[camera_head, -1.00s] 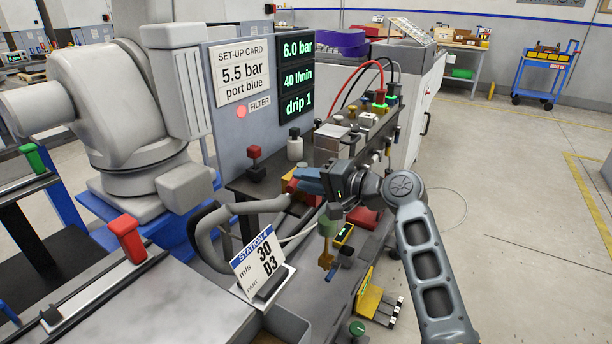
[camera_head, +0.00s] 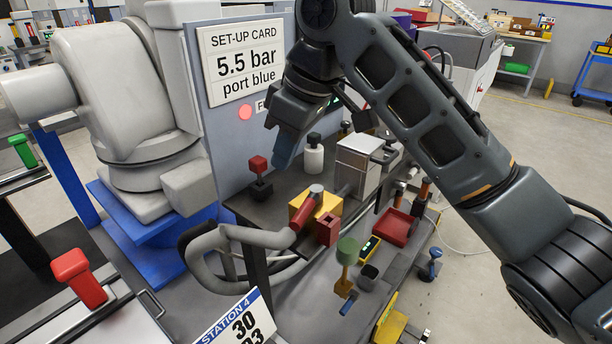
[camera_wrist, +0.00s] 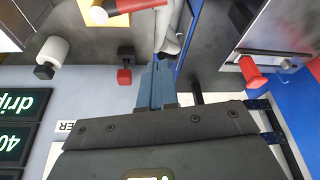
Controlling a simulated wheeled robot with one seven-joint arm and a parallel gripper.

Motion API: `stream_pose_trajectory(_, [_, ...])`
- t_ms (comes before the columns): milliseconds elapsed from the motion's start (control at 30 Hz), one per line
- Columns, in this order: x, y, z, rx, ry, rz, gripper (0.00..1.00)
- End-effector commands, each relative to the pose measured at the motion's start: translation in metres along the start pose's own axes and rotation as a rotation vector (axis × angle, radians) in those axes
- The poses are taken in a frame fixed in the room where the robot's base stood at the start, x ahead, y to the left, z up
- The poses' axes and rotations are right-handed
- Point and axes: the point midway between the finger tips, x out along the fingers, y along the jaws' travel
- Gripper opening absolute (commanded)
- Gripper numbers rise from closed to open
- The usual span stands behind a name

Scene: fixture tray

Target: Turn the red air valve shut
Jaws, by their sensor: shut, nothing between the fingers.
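I cannot tell for sure which red part is the air valve. My gripper (camera_head: 285,152) has blue fingers, shut and empty, just right of the red knob in the picture and apart from it.
A white bottle (camera_head: 313,158) with a black cap and a silver block (camera_head: 357,165) stand close to my gripper. A thick grey hose (camera_head: 215,240) curves in front.

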Motion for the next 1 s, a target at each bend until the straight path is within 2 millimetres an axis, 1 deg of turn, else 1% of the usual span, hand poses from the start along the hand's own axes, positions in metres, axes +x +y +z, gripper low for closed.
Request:
stream_pose_trajectory(167, [0.025,-0.001,0.001,0.002,0.0,-0.003,0.0])
stream_pose_trajectory(400, [0.073,-0.001,0.001,0.004,0.001,-0.004,0.0])
stream_pose_trajectory(533, [0.098,-0.001,0.0,0.004,0.003,-0.003,0.0])
stream_pose_trajectory(567, [0.098,0.0,0.003,0.006,0.003,-0.002,0.0])
stream_pose_trajectory(600, [0.095,0.001,0.012,0.007,0.005,0.0,0.0])
stream_pose_trajectory(733, [0.092,0.0,0.027,0.005,0.005,-0.001,0.0])
stream_pose_trajectory(900, [0.09,0.0,0.038,0.004,0.004,-0.001,0.0])
stream_pose_trajectory(1000, [0.09,-0.001,0.039,0.004,0.004,-0.002,0.0])
